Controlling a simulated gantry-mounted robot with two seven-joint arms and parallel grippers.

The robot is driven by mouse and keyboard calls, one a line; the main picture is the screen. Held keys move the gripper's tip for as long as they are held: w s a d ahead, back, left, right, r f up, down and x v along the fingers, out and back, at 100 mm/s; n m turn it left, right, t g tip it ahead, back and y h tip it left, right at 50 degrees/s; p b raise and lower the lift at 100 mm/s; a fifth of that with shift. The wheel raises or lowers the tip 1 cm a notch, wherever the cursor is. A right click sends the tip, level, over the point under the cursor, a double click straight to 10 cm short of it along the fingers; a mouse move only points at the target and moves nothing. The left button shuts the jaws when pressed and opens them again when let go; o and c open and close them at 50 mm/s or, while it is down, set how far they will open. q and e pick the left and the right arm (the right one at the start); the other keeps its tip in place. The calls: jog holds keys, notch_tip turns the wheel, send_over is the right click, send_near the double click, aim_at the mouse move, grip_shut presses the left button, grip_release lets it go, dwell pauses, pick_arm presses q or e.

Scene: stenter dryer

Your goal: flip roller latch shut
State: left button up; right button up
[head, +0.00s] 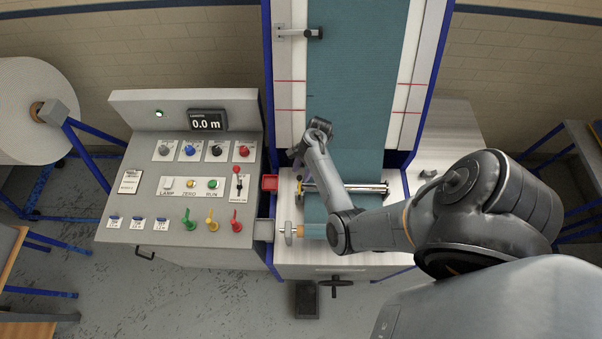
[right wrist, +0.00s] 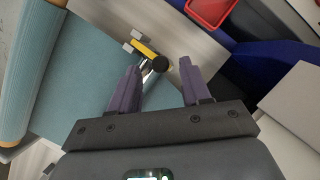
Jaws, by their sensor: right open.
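The roller (head: 355,188) lies across the teal cloth on the white machine bed, with a yellow piece (head: 308,187) at its left end. In the right wrist view, a yellow latch part (right wrist: 146,48) with a black round knob (right wrist: 160,64) and a short metal rod shows just beyond my right gripper (right wrist: 160,70). Its two purple fingers are apart with nothing held, and the knob appears between the tips. In the head view my right gripper (head: 298,158) is mostly hidden by my wrist, near the roller's left end. My left gripper is out of view.
A red tray (head: 269,183) sits left of the roller, also in the wrist view (right wrist: 209,10). The control panel (head: 190,180) with levers stands further left. Blue uprights (head: 268,80) flank the cloth (head: 355,90).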

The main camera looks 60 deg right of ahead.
jog(key=shift+x, duration=0.8)
grip_shut()
jog(key=shift+w+d+f+y, duration=0.15)
jog(key=shift+d+f+y, duration=0.2)
jog(key=shift+y, duration=0.25)
grip_release()
jog(key=shift+r, duration=0.1)
jog(key=w+v, duration=0.1)
jog(key=v, duration=0.9)
jog(key=shift+s+r, duration=0.3)
